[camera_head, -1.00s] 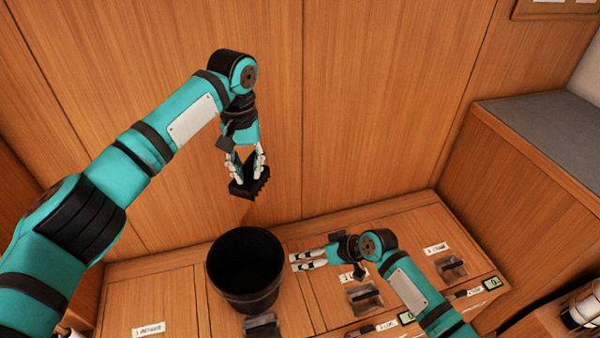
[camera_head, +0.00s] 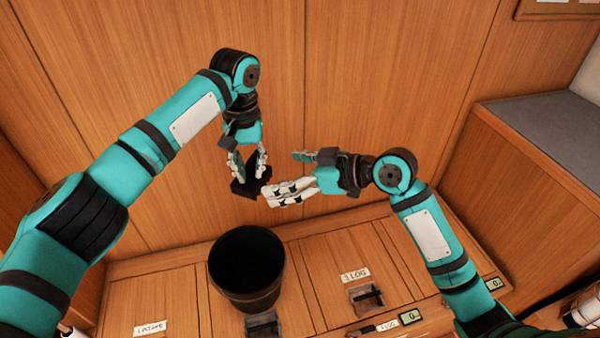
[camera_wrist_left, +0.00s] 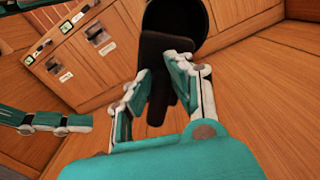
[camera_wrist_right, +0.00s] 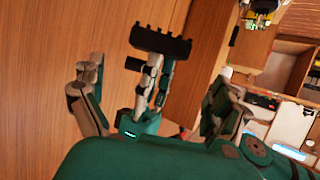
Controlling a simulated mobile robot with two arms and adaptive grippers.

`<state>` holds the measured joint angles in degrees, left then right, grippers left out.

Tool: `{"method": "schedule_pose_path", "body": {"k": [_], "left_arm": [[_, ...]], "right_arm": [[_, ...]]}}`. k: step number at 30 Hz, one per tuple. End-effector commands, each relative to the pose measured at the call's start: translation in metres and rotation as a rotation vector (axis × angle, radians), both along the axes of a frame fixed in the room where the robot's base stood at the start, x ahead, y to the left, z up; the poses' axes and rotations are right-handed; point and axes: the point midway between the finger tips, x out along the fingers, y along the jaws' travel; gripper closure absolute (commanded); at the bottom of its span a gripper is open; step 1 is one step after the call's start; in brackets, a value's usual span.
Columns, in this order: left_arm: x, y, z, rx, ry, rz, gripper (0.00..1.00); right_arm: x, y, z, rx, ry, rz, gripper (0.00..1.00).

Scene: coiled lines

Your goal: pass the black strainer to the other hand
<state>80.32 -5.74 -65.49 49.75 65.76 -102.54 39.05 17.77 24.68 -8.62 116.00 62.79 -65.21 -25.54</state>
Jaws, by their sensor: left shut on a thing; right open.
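The black strainer (camera_head: 240,188) is in the grasp of my left gripper (camera_head: 249,170), above and behind the dark bin. In the left wrist view the strainer (camera_wrist_left: 160,88) sits between the two fingers. In the right wrist view its toothed black end (camera_wrist_right: 160,42) points up, with the left gripper's fingers below it. My right gripper (camera_head: 283,176) is open, just right of the strainer in the head view. Its lower fingers look very close to the strainer; I cannot tell whether they touch. In the right wrist view its fingers are spread with the strainer between and beyond them.
A dark round bin (camera_head: 247,270) stands on the wooden counter (camera_head: 180,295) below the grippers. Labelled panels with metal handles (camera_head: 366,296) lie to its right. A wooden wall (camera_head: 350,80) rises behind. A grey-topped cabinet (camera_head: 550,140) is at the right.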

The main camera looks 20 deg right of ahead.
Motion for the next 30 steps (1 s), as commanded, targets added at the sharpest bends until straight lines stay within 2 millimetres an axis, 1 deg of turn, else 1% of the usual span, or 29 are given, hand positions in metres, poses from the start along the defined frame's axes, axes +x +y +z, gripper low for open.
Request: {"method": "schedule_pose_path", "body": {"k": [1,6,9,13,18,26,27,30], "left_arm": [[0.000,0.000,0.000,0.000,0.000,0.000,1.00],[0.000,0.000,0.000,0.000,0.000,0.000,1.00],[0.000,0.000,0.000,0.000,0.000,0.000,1.00],[0.000,0.000,0.000,0.000,0.000,0.000,1.00],[0.000,0.000,0.000,0.000,0.000,0.000,1.00],[0.000,0.000,0.000,0.000,0.000,0.000,1.00],[0.000,0.000,0.000,0.000,0.000,0.000,1.00],[0.000,0.000,0.000,0.000,-0.001,0.000,1.00]], "right_arm": [[0.007,0.008,-0.003,0.006,0.001,0.000,0.00],[0.026,0.032,-0.016,0.006,0.001,-0.001,0.00],[0.035,0.044,-0.022,0.005,0.003,0.000,0.00],[0.044,0.055,-0.029,0.003,0.001,-0.001,0.00],[0.049,0.061,-0.032,0.002,0.001,-0.002,0.00],[0.050,0.062,-0.033,0.001,0.001,-0.002,0.00],[0.050,0.062,-0.033,0.001,0.001,-0.002,0.03],[0.050,0.062,-0.033,0.001,0.001,-0.002,0.16]]}}
